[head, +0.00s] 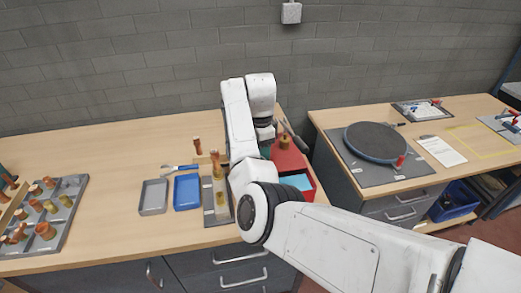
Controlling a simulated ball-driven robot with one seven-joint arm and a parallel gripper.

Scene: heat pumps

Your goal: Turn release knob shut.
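My arm reaches over the left bench, and its wrist points down near the red box. My gripper (265,140) is small and partly hidden by my own arm; its fingers cannot be made out. I cannot tell for sure which part is the release knob. A brass knob-like piece (284,141) stands at the back of the red box, just right of my gripper. A pale upright fitting with brass parts (219,193) stands on a dark plate left of my forearm. Whether my gripper touches anything is not visible.
Grey tray (153,197) and blue tray (187,192) lie left of the fitting. A grey rack (62,215) holds several copper and brass pieces at far left. A red box (311,181) is close to my arm. A dark round disc (374,150) sits on the right bench.

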